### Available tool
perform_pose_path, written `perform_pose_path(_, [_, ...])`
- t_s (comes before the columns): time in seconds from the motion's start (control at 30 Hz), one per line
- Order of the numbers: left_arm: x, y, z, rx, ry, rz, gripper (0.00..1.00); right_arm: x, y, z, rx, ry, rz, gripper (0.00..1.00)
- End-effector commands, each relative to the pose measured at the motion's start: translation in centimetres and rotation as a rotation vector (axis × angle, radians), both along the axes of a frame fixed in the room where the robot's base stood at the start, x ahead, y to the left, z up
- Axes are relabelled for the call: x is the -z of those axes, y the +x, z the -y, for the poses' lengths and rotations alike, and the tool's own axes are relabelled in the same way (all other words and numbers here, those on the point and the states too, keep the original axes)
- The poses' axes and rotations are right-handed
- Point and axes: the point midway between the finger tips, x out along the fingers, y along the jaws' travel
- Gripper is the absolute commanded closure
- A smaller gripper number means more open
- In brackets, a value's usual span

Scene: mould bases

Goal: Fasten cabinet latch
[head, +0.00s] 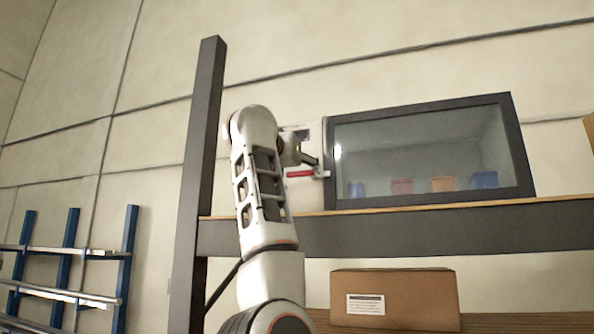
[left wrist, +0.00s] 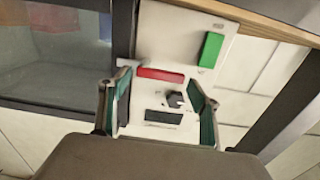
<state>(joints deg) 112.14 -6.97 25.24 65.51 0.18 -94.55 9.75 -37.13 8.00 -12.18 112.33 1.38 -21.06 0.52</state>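The cabinet (head: 517,150) has a dark-framed glass door, which looks closed, and a white side panel (left wrist: 150,40). A red latch handle (head: 300,174) lies about horizontal beside the door frame; it also shows in the left wrist view (left wrist: 160,75). My left gripper (head: 312,160) is in front of the panel, close to the red handle. In the left wrist view its two fingers (left wrist: 157,80) stand wide apart with the handle showing between and beyond their tips. Nothing is visibly held, and contact cannot be told. My right gripper is out of view.
The cabinet stands on a wooden shelf (head: 420,208) with a dark upright post (head: 200,130) at left. The panel also carries a green block (left wrist: 211,50) and a black knob (left wrist: 175,99). A cardboard box (head: 420,300) sits on the lower shelf.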

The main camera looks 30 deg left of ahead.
Motion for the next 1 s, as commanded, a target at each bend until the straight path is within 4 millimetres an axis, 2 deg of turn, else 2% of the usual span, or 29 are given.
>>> perform_pose_path(0.3, [0.0, 0.0, 0.0, 0.000, -0.002, 0.000, 0.31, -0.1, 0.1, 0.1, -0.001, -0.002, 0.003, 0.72])
perform_pose_path(0.43, [-0.1, -0.6, 0.2, 0.001, -0.002, 0.001, 0.31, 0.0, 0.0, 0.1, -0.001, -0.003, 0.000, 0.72])
perform_pose_path(0.8, [-0.1, -5.9, 1.5, 0.001, -0.001, 0.003, 0.31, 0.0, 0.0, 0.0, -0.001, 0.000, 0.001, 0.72])
perform_pose_path(1.0, [0.0, -7.2, 1.8, 0.001, -0.001, 0.000, 0.31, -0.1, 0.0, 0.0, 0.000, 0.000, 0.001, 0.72])
